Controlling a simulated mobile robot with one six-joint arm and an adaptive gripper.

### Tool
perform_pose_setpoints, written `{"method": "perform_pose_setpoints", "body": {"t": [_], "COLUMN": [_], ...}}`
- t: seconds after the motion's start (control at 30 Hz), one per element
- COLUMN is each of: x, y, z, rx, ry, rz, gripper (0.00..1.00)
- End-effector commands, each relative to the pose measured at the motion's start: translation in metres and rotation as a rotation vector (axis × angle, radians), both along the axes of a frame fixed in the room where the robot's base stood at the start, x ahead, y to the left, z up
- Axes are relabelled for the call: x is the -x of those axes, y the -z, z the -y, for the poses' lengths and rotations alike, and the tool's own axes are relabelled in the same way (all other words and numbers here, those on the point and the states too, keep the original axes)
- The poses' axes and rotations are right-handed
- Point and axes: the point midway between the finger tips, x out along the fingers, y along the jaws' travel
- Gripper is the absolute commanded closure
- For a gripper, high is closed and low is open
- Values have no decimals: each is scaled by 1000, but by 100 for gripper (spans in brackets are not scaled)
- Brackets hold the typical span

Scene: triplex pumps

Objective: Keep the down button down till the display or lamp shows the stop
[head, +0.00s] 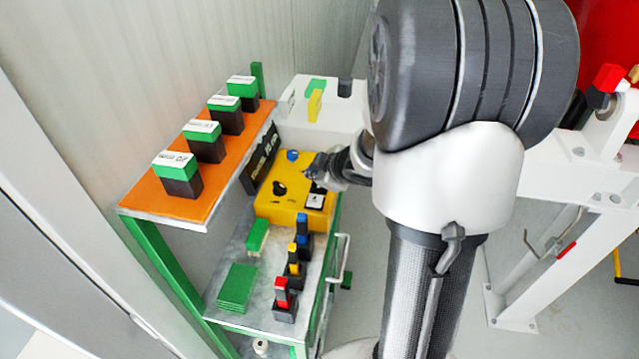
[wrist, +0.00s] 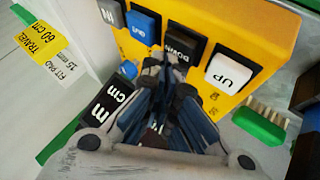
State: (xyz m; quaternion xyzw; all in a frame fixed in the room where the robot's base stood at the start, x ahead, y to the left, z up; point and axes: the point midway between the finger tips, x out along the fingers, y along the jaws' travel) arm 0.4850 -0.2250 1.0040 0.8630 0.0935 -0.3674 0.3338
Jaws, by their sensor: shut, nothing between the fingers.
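The yellow control box (head: 268,207) stands on the green-framed cart. In the wrist view its face (wrist: 262,28) carries a black DOWN button (wrist: 182,44) between the blue OUT button (wrist: 144,26) and the white UP button (wrist: 228,72). My gripper (wrist: 168,76) is shut and empty, its fingertips at the lower edge of the DOWN button. I cannot tell whether they press it. In the head view my gripper (head: 310,172) is over the box's far right part. A black panel with white lettering (head: 261,157) stands behind the box; its reading is not legible.
An orange shelf (head: 150,208) with several green-topped black blocks is at the left. Red, yellow and blue-topped pieces (head: 285,300) and green plates (head: 237,287) lie nearer on the cart. A green brush (wrist: 258,124) lies beside the box. A white frame (head: 560,190) stands right.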

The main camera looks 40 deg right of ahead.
Motion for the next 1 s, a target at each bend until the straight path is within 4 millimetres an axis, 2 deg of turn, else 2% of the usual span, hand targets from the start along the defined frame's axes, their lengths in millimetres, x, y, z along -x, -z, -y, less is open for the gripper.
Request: {"method": "perform_pose_setpoints", "body": {"t": [1.0], "x": [0], "y": [11], "z": [0], "rx": [0], "ry": [0], "rz": [-1], "gripper": [100]}}
